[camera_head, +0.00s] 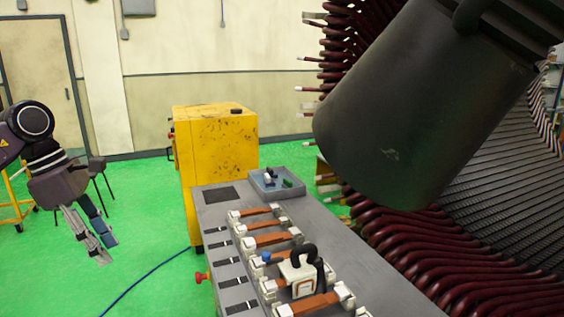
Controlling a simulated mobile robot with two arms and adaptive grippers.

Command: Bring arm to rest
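My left gripper (99,238) hangs at the left side over the green floor, pointing down. Its two fingers are spread apart with nothing between them. It is well clear of the grey workbench (352,251). A big dark cylindrical arm link of mine fills the upper right and hides part of the stator (453,256). My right gripper does not show.
The grey workbench holds a row of copper bars (270,238) in white clamps, a white device with a black handle (299,274) and a small grey tray (276,183). A yellow cabinet (222,150) stands behind.

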